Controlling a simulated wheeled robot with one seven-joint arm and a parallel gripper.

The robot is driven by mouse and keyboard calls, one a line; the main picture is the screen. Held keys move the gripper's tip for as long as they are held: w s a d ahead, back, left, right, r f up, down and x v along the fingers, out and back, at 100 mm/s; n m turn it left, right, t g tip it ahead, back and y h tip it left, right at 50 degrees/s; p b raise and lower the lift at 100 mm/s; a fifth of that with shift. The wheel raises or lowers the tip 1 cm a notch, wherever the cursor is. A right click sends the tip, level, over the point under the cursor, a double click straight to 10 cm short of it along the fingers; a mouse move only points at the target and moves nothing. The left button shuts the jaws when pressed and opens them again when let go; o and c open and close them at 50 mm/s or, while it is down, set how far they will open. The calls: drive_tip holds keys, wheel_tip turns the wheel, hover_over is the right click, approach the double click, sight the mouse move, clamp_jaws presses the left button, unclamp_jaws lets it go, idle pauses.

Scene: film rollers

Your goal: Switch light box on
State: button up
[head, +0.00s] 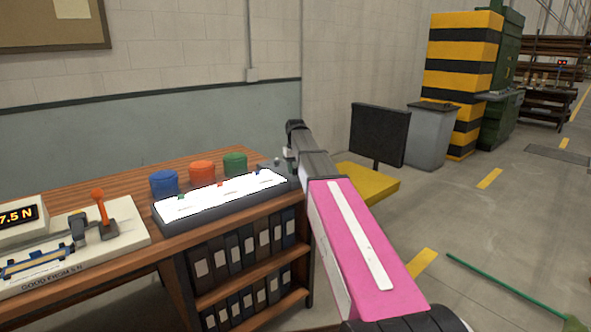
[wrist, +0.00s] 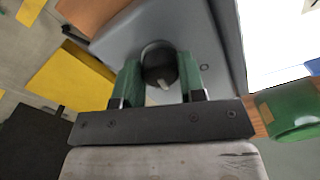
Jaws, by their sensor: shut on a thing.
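The light box (head: 205,203) lies on the wooden bench in the head view. Its top panel is bright white, with a few small coloured bits on it. In the wrist view its grey casing (wrist: 115,42) carries a round dark knob (wrist: 158,62) with a pale pointer mark. The bright panel (wrist: 275,40) shows at the upper right. My gripper (wrist: 160,76) is at the casing's end, its green fingers on either side of the knob and shut on it. In the head view my arm hides most of the gripper and the knob.
Blue (head: 164,183), orange (head: 202,172) and green (head: 235,163) containers stand behind the light box. A tester with a red-handled lever (head: 100,205) is at the left. Binders fill the shelves below. A yellow block (head: 368,184) and dark screen (head: 379,134) are at the right.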

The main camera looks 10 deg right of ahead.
sight(296, 168)
drive_tip(key=shift+m, duration=2)
drive_tip(key=o, duration=0.9)
drive_tip(key=shift+r, duration=0.15)
wheel_tip(296, 168, up, 11)
drive_tip(key=shift+f, duration=0.2)
